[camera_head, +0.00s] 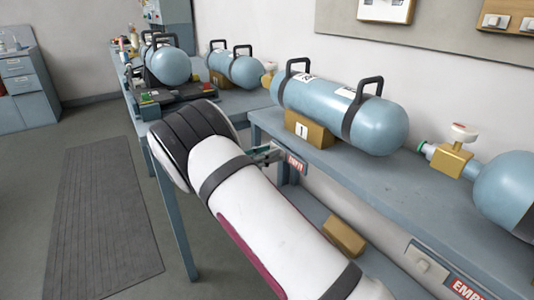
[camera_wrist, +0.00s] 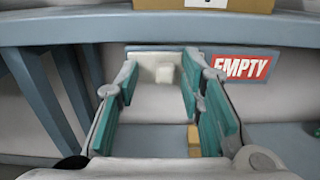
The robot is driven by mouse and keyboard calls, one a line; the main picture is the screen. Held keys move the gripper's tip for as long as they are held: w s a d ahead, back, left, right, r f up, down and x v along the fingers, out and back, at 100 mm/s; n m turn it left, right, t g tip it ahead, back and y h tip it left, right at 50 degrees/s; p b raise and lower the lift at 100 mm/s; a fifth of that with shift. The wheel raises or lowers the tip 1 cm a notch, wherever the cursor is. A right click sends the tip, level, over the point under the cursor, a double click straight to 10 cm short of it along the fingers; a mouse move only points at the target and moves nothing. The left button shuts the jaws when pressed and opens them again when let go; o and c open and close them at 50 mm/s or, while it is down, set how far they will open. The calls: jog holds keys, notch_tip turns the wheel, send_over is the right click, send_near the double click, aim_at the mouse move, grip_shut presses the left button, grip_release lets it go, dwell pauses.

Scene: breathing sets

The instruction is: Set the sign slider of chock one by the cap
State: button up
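Chock one (camera_head: 311,131) is a wooden block marked 1 under a blue cylinder on the shelf. In the wrist view only its lower edge shows at the top (camera_wrist: 228,5). Below it, on the shelf front, is a sign slider with a pale square cap (camera_wrist: 165,73). The red sign plate to its right reads EMPTY (camera_wrist: 242,66); it also shows in the head view (camera_head: 297,163). My gripper (camera_wrist: 160,92) is open, its teal-padded fingers left and right of the cap with gaps. Whether the fingertips reach the cap's depth is unclear. In the head view my gripper (camera_head: 264,154) is partly hidden by my arm.
Another slider (camera_head: 427,264) with an EMPTY plate (camera_head: 466,289) sits further right on the shelf front. A loose wooden block (camera_head: 344,237) lies on the lower shelf. A brass valve (camera_head: 451,160) and another cylinder (camera_head: 509,191) stand at right. Open floor lies left.

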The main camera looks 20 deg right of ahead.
jog(key=v, duration=1.2)
jog(key=s+d+r+m+g+y, duration=0.4)
jog(key=s+d+r+m, duration=0.3)
jog(key=s, duration=0.3)
jog(key=s+d+r+m+g+y, duration=0.35)
jog(key=s+d+r, duration=0.35)
jog(key=s+d, duration=0.25)
jog(key=s+r+m+y, duration=0.1)
jog(key=s+m+y, duration=0.5)
jog(key=s, duration=1)
jog(key=s+a+f+m+t+y, duration=0.1)
jog(key=s+a+f+m+y, duration=0.15)
jog(key=s, duration=0.45)
jog(key=s+a+f+m+t+y, duration=0.1)
jog(key=s+a+m+t, duration=0.15)
jog(key=s, duration=0.45)
notch_tip(320, 180, up, 24)
jog(key=t+p, duration=0.2)
jog(key=p, duration=2)
jog(key=shift+d+f+t, duration=0.2)
jog(key=shift+d+t, duration=0.1)
jog(key=shift+d, duration=0.05)
